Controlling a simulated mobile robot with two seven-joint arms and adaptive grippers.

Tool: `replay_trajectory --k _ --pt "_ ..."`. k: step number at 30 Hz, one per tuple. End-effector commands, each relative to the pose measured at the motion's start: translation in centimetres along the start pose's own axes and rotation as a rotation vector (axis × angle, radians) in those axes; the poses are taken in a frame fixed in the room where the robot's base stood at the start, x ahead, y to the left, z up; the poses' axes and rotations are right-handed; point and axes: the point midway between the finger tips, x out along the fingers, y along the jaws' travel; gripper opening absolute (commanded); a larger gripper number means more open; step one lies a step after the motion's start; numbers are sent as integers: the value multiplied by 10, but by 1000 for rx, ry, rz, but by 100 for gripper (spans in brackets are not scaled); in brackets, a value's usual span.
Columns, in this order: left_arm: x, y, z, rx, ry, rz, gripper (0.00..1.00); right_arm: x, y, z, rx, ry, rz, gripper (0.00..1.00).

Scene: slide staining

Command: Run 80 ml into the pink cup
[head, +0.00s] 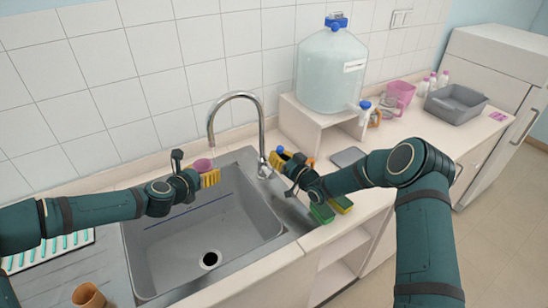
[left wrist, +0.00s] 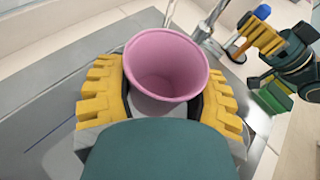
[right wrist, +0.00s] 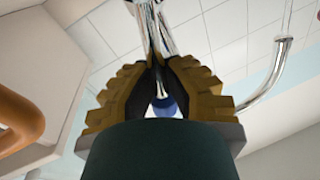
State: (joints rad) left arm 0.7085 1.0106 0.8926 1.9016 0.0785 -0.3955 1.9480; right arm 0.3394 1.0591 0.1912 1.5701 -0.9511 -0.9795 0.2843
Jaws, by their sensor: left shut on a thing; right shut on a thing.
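My left gripper (head: 208,178) is shut on the pink cup (left wrist: 165,65), one finger on each side of it. The cup is upright over the sink, just below the end of the curved chrome faucet (head: 238,96); it also shows in the head view (head: 202,165). I see no clear water level inside it, and I cannot tell whether water runs from the spout. My right gripper (head: 280,162) is shut at the base of the faucet, on its lever (right wrist: 164,60). A blue knob (right wrist: 165,105) shows between the fingers, which hide part of the lever.
The grey sink (head: 205,235) lies below my left gripper. Sponges (head: 322,213) lie at its right edge, beneath my right wrist. A large water jug (head: 330,72) stands on a white stand. A pink pitcher (head: 402,93) and grey tub (head: 455,103) are further right. A brown cup (head: 88,295) stands front left.

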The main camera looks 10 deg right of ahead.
Motion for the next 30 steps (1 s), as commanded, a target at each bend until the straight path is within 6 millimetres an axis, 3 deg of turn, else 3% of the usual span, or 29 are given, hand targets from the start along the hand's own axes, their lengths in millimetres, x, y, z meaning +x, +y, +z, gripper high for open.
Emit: replay_trajectory --k 12,30 --pt "0 0 0 0 0 0 41 -4 18 4 222 42 2 0" --pt "0 0 0 0 0 0 41 -5 21 4 264 49 3 0"
